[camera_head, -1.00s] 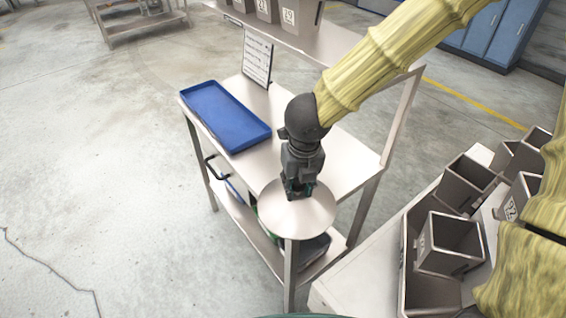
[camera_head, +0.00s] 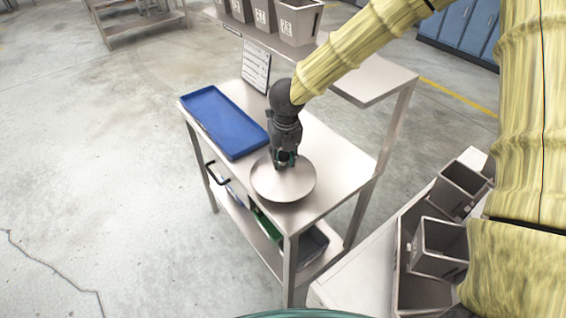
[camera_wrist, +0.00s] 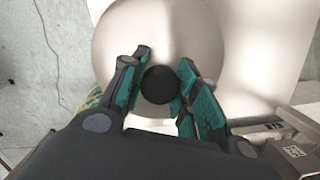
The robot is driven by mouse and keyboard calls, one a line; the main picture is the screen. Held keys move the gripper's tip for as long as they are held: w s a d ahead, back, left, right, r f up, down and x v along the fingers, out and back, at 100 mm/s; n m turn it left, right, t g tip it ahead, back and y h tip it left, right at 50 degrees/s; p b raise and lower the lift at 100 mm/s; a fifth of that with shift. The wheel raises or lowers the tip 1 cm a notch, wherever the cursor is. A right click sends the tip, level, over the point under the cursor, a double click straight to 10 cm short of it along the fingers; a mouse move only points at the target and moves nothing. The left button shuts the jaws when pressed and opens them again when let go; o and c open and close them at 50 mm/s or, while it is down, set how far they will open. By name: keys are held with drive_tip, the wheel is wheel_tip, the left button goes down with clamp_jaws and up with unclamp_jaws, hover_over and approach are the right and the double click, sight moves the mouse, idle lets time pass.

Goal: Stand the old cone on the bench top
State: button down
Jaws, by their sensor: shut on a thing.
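The cone (camera_head: 283,188) shows from above as a wide, round, pale metal disc with a dark knob at its middle. In the wrist view the cone (camera_wrist: 215,35) fills the upper middle and its dark knob (camera_wrist: 159,85) is between the green fingertips. My gripper (camera_head: 283,160) is shut on the knob; it also shows in the wrist view (camera_wrist: 160,90). The cone is over the near part of the bench top (camera_head: 335,157). Whether its underside touches the bench is hidden.
A blue tray (camera_head: 262,140) lies on the bench's left part. A raised shelf (camera_head: 375,85) with several bins (camera_head: 297,20) runs along the back. A second table at lower right holds metal bins (camera_head: 440,243). The bench middle is clear.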

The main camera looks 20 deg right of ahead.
sight(283, 164)
drive_tip(key=shift+w+f+p, duration=0.15)
drive_tip(key=shift+f+p, duration=0.3)
drive_tip(key=shift+f, duration=1.3)
drive_tip(key=shift+f, duration=0.1)
drive_tip(key=c, duration=1.1)
unclamp_jaws()
drive_tip(key=r, duration=0.4)
drive_tip(key=s+r+b, duration=0.1)
drive_tip(key=r, duration=0.7)
drive_tip(key=shift+s, duration=0.4)
